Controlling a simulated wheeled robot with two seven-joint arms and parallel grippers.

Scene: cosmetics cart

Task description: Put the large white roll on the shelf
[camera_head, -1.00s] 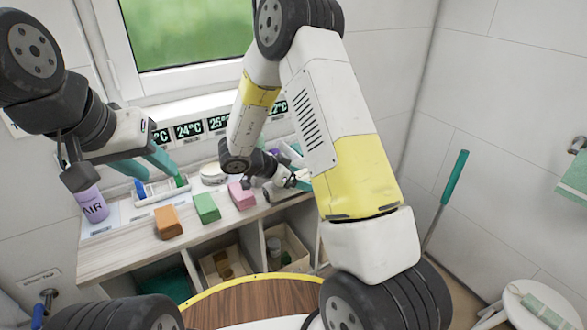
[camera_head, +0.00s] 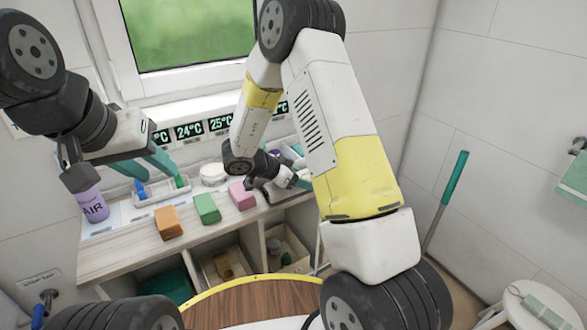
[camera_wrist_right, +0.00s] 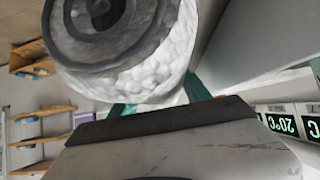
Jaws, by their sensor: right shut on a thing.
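The large white roll (camera_wrist_right: 135,60) fills the upper part of the right wrist view, its spiral end towards the camera. The teal fingers of my right gripper (camera_wrist_right: 157,98) reach to it, and the gripper is shut on it. In the head view my right gripper (camera_head: 296,181) is over the right part of the wooden shelf unit (camera_head: 120,258), partly hidden by my arm. I cannot make out the roll there. My left gripper (camera_head: 147,166) is empty, with its teal fingers apart, above a white tray (camera_head: 150,200) at the left of the shelf top.
An orange block (camera_head: 168,222), a green block (camera_head: 207,208) and a pink block (camera_head: 242,196) stand along the front edge of the top. A purple bottle (camera_head: 93,207) stands at left. A white round container (camera_head: 213,174) is behind the blocks. Compartments below hold small items.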

